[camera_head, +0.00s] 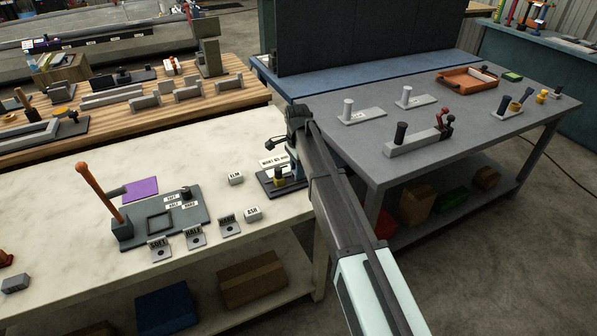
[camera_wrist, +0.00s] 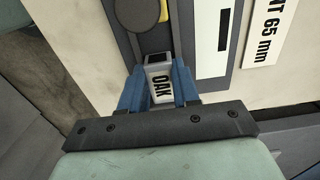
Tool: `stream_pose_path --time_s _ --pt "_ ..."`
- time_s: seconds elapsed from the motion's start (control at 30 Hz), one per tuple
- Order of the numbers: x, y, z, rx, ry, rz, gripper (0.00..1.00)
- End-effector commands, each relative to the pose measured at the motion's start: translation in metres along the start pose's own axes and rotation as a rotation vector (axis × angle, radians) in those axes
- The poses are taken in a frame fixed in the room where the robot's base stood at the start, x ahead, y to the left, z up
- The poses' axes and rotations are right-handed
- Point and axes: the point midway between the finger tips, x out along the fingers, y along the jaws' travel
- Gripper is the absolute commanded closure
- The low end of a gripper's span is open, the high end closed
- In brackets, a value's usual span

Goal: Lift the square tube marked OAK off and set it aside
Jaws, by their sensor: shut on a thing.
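The square tube marked OAK (camera_wrist: 160,84) is a short light-grey tube with a dark open end and a black-lettered label. In the wrist view it sits between the two blue fingers of my gripper (camera_wrist: 158,88), which are shut on it. It is over or on a dark base plate; I cannot tell whether it touches it. A dark round knob (camera_wrist: 137,13) with a bit of yellow is close by. In the head view my gripper (camera_head: 293,158) is at the small dark fixture (camera_head: 268,184) on the right end of the cream bench, and the tube cannot be made out.
Blocks marked ELM (camera_head: 235,178) and ASH (camera_head: 252,214) stand left of the fixture. Further left is a dark fixture with an orange lever (camera_head: 99,191). Bare bench (camera_head: 200,160) lies between. A grey table (camera_head: 350,150) is right.

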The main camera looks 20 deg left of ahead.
Motion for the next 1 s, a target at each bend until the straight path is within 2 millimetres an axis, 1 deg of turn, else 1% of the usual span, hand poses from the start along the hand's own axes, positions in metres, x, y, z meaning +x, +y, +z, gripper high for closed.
stream_pose_path --time_s 0.13,0.27,0.37,0.5,0.57,0.6,0.8,1.0 --pt "-0.015 -0.001 0.000 0.000 0.001 -0.002 0.99" --pt "-0.040 -0.001 0.000 0.000 0.001 -0.003 0.99" --pt "-0.065 -0.002 0.000 0.000 0.001 -0.003 0.99" --pt "-0.106 -0.002 -0.001 0.000 0.001 -0.004 0.99" --pt "-0.123 -0.002 -0.001 0.000 0.001 -0.004 0.99" --pt "-0.135 -0.002 -0.001 0.000 0.001 -0.004 0.99" --pt "-0.190 -0.002 -0.001 0.000 0.001 -0.003 0.99" --pt "-0.234 -0.002 -0.001 0.000 0.001 -0.002 0.99"
